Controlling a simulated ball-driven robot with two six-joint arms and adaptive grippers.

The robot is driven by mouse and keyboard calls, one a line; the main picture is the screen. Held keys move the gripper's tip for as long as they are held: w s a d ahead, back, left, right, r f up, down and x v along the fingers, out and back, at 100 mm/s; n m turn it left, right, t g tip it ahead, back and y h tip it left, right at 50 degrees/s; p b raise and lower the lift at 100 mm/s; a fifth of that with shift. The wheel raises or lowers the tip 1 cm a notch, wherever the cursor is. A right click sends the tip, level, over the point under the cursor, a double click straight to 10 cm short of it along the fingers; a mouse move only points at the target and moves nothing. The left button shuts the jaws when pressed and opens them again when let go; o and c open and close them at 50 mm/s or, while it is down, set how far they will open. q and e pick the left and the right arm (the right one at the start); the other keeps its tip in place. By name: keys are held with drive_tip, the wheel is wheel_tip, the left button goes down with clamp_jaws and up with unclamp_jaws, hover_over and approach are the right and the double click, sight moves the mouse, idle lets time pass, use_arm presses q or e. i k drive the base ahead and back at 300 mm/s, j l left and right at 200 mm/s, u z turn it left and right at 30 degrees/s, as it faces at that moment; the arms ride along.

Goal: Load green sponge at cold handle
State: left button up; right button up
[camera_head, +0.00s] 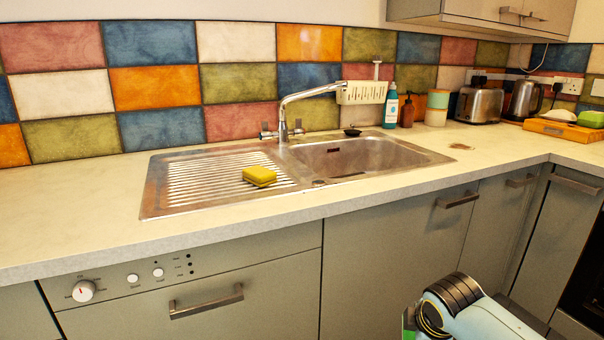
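A yellow-green sponge (259,176) lies flat on the ribbed drainer (196,172), left of the sink bowl (356,157). The mixer tap (283,116) rises behind the bowl, with a small handle on the left (267,134) and one on the right (298,129). I cannot tell which handle is cold. A green block-like item (591,119) sits at the far right edge, partly cut off. Part of my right arm shows at the bottom right, below the counter; its fingers are not visible. A small green patch at its left is too cut off to identify. My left gripper is out of view.
Bottles (391,106) and a jar (437,108) stand behind the sink's right end. A toaster (480,104), kettle (525,99) and wooden board (562,130) are further right. The counter left of the drainer (70,210) is clear. Cupboard handles (206,302) stick out below.

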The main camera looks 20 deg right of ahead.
sight(266, 134)
drive_tip(key=i+l+z, duration=0.25)
drive_tip(key=l, duration=0.25)
drive_tip(key=i+l+z, duration=0.25)
drive_tip(key=l, duration=0.2)
drive_tip(key=i+l+z, duration=0.3)
drive_tip(key=i+l, duration=0.05)
drive_tip(key=l, duration=0.1)
